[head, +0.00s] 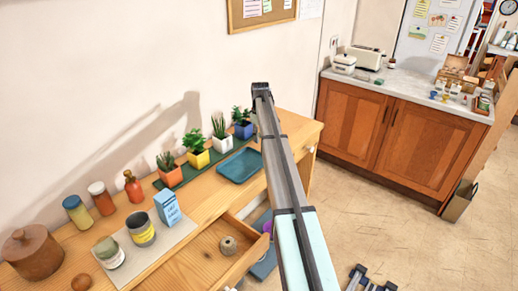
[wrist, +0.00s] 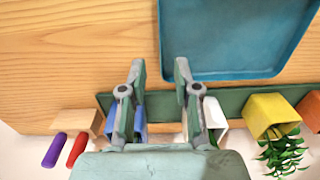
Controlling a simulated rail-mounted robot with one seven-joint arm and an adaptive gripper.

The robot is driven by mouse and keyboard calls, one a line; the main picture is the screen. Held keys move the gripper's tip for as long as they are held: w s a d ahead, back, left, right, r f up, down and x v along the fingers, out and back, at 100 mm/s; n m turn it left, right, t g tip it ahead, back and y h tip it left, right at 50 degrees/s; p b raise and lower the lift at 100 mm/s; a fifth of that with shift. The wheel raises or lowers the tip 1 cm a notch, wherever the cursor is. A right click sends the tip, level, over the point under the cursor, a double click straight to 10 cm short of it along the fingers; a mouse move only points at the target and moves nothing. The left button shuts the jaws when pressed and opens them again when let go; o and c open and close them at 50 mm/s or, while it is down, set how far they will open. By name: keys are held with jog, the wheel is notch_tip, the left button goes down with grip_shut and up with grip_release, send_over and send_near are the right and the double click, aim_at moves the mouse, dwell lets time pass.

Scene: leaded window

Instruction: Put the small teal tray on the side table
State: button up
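The small teal tray (head: 240,166) lies flat and looks empty on the wooden cabinet top (head: 293,130), to the right of the white paper sheet and in front of the potted plants. It also fills the upper right of the wrist view (wrist: 235,35). My gripper (wrist: 157,68) is open, with nothing between its fingers. Its fingertips are near the tray's lower left edge in the wrist view; I cannot tell whether they touch it. In the head view the gripper is hidden behind my arm. I cannot tell which piece of furniture is the side table.
Several potted plants (head: 196,149) stand on a green strip (wrist: 172,103) along the wall. Jars and a blue carton (head: 168,207) stand to the left. An open drawer (head: 192,272) holds a ball (head: 228,244). A counter (head: 415,88) stands at right, across open floor (head: 400,220).

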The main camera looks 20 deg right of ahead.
jog(key=shift+d+r+b, duration=0.1)
jog(key=shift+r+b, duration=0.35)
jog(key=shift+r, duration=1.85)
